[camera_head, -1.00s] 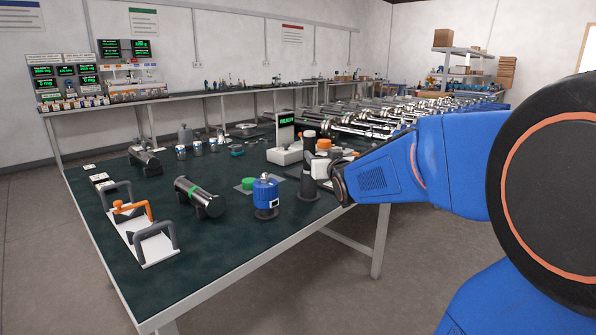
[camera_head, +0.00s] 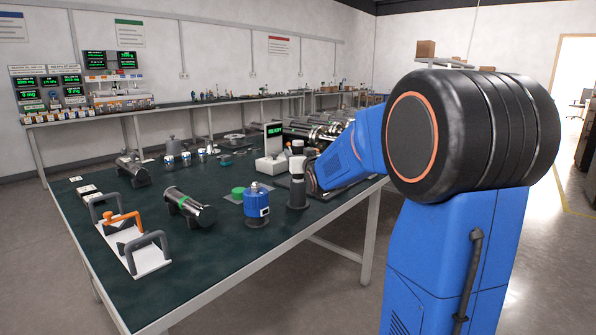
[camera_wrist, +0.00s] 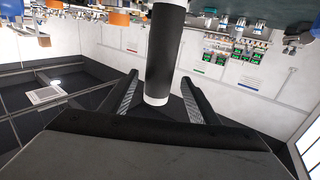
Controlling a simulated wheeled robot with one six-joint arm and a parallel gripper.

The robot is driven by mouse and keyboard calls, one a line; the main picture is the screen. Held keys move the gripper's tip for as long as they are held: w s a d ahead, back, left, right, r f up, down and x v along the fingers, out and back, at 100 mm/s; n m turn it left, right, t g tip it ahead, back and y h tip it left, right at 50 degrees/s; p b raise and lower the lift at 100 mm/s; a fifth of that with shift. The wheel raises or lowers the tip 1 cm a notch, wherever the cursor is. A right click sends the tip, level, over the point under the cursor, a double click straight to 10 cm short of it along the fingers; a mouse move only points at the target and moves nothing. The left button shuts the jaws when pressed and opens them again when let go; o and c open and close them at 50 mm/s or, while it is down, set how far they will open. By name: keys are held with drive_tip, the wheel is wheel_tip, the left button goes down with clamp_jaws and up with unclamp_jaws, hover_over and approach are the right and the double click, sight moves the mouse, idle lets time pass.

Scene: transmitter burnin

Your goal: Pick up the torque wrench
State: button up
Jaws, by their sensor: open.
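My gripper (camera_wrist: 159,77) is open in the wrist view, with its two dark fingers spread on either side of an upright black cylinder (camera_wrist: 165,55) with white bands. The cylinder's white-tipped end lies between the fingers, with visible gaps on both sides. In the head view a slim black upright piece (camera_head: 297,192) with a pale top stands beside my wrist, and it appears to be this cylinder. I cannot tell for certain that it is the torque wrench. My fingers are hidden in the head view behind my arm.
A blue canister (camera_head: 257,205) stands close by on the dark green table (camera_head: 215,255). A READY display unit (camera_head: 272,143) is behind. A dark cylinder with a green band (camera_head: 188,207) and a white rack with orange and grey handles (camera_head: 150,262) lie left. The front tabletop is clear.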

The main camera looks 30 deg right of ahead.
drive_tip(key=shift+x, duration=3.25)
drive_tip(key=shift+d+r, duration=0.1)
drive_tip(key=shift+r, duration=0.05)
drive_tip(key=c, duration=1.2)
